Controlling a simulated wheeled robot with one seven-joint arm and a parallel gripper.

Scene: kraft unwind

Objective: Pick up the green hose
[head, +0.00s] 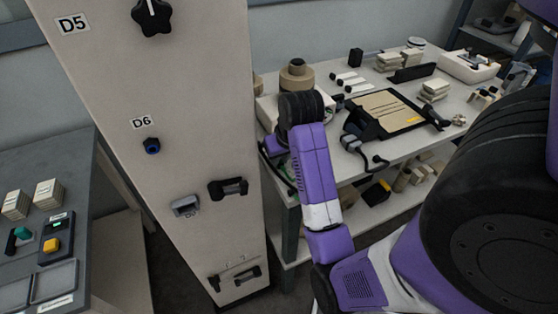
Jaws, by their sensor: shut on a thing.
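My gripper (271,149) is at the left edge of the workbench, close to the right side of the tall grey cabinet. My own purple and black arm link hides much of it, and its fingertips are hard to make out. A thin green strand, which looks like the green hose (286,181), hangs just below my gripper at the bench's front left corner. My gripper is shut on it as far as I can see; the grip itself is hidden.
The tall cabinet (180,90) with a black knob (152,17) and handles stands close on the left. The workbench (330,105) holds a black tray (384,113), stacked blocks and rolls. A grey console (40,180) is at far left. The floor between console and cabinet looks clear.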

